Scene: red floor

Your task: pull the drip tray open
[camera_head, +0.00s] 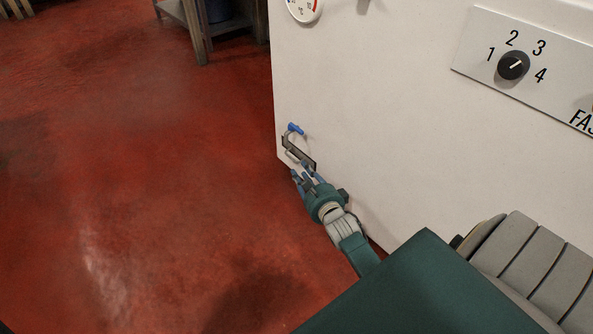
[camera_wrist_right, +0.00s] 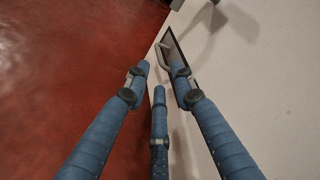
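The drip tray (camera_head: 313,163) shows as a dark, narrow front low on the white machine wall, with a grey bar handle (camera_head: 292,149) standing out from it. In the right wrist view the handle (camera_wrist_right: 163,51) is just beyond the fingertips. My right gripper (camera_head: 303,175) is just below the handle. In its wrist view the three blue fingers (camera_wrist_right: 161,75) are spread apart with nothing between them. Whether a fingertip touches the handle is hard to tell. The tray's inside is hidden. My left gripper is not in view.
A blue-handled tap (camera_head: 295,128) sticks out just above the tray. The white machine (camera_head: 400,130) carries a numbered knob (camera_head: 513,65) and a round gauge (camera_head: 304,8). Red floor (camera_head: 150,180) left of the machine is clear. A grey table (camera_head: 190,20) stands at the back.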

